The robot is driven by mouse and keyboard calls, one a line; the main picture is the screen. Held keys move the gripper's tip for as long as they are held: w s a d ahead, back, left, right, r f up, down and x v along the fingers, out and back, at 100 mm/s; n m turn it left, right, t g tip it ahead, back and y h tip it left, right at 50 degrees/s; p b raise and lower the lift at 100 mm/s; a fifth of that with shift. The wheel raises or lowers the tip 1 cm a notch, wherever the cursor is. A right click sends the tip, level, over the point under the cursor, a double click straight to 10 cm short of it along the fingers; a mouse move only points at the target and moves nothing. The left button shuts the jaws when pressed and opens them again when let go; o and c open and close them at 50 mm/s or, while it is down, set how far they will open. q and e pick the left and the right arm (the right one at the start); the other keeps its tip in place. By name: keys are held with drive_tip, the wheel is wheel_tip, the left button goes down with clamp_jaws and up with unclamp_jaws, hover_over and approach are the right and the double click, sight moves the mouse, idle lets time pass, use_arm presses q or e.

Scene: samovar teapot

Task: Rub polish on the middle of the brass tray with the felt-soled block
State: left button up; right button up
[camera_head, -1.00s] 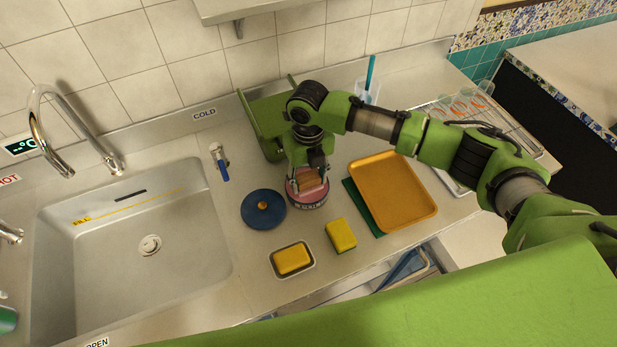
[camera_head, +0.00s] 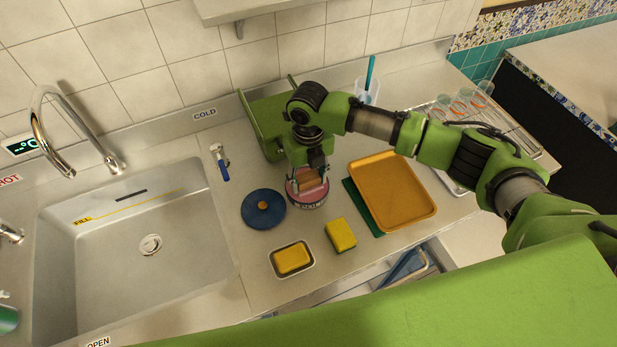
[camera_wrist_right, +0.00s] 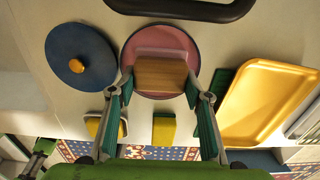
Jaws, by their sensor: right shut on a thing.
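My right gripper (camera_head: 312,177) is shut on a wooden block (camera_wrist_right: 160,75), the felt-soled block, which shows between its two fingers in the wrist view. The block is in or just above a round tin of pink paste (camera_head: 308,200); the paste also shows around the block in the wrist view (camera_wrist_right: 160,41). Whether the sole touches the paste is hard to tell. The brass tray (camera_head: 392,190) lies to the right on a green mat (camera_head: 362,208), and it also shows at the right of the wrist view (camera_wrist_right: 265,100). My left gripper is not in view.
A blue lid with an orange knob (camera_head: 263,209) lies left of the tin. A yellow sponge (camera_head: 341,235) and a dish with a yellow bar (camera_head: 292,259) lie in front. The sink (camera_head: 140,255) is at left, a green rack (camera_head: 262,130) behind.

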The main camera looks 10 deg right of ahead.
sight(309, 179)
idle(0.3)
wheel_tip(309, 179, up, 7)
drive_tip(key=p, duration=0.6)
drive_tip(key=shift+p, duration=0.35)
idle(0.6)
